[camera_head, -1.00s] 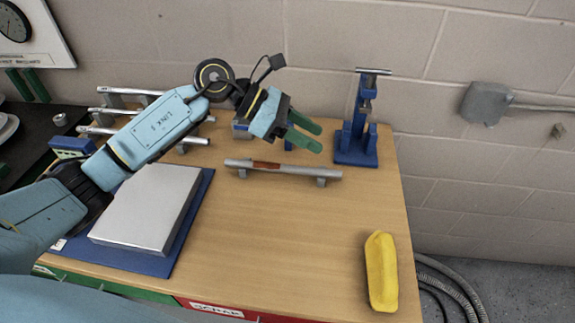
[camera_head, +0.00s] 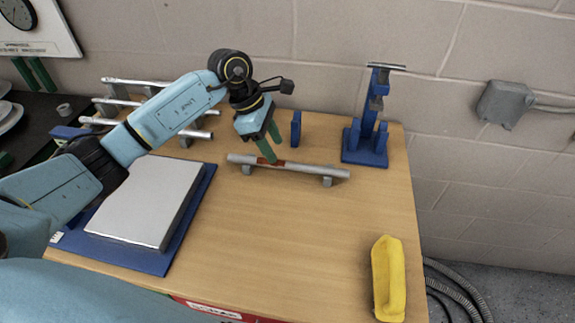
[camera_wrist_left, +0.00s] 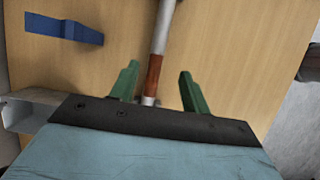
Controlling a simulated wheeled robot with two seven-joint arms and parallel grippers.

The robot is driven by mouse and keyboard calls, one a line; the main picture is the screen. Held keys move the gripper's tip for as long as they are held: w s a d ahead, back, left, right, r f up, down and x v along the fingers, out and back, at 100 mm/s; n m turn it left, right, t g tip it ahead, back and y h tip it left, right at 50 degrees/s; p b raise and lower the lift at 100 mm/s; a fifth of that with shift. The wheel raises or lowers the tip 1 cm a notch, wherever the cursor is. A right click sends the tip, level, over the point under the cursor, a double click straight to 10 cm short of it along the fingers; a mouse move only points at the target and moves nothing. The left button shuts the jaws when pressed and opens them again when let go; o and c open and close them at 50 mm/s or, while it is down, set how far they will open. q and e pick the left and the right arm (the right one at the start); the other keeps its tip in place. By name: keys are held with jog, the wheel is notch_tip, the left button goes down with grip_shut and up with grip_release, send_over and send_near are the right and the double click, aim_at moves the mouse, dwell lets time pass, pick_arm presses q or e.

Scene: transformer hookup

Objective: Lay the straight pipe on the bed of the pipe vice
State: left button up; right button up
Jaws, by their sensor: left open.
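The straight pipe (camera_head: 318,171) is grey with a red-brown band and lies across two small grey supports on the table. My left gripper (camera_head: 271,147) is open, with its green fingers pointing down at the band. In the left wrist view the pipe (camera_wrist_left: 162,30) runs between the two spread fingers (camera_wrist_left: 159,70); I cannot tell whether either finger touches it. The pipe vice (camera_head: 366,142) appears to be the blue upright stand at the back right of the table, with a grey bar across its top. My right gripper is not in view.
A small blue block (camera_head: 296,128) stands behind the pipe. Several pipes lie on a rack (camera_head: 140,83) at the back left. A grey slab (camera_head: 145,205) on a blue mat is front left. A yellow object (camera_head: 388,278) lies front right. The table's front middle is clear.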

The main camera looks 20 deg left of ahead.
aim_at(280, 162)
pick_arm(q)
jog(key=x, duration=0.2)
jog(key=a+x, duration=0.1)
jog(key=x, duration=0.2)
jog(key=shift+w+f, duration=0.15)
jog(key=shift+f, duration=0.2)
jog(key=shift+r, duration=0.1)
grip_shut()
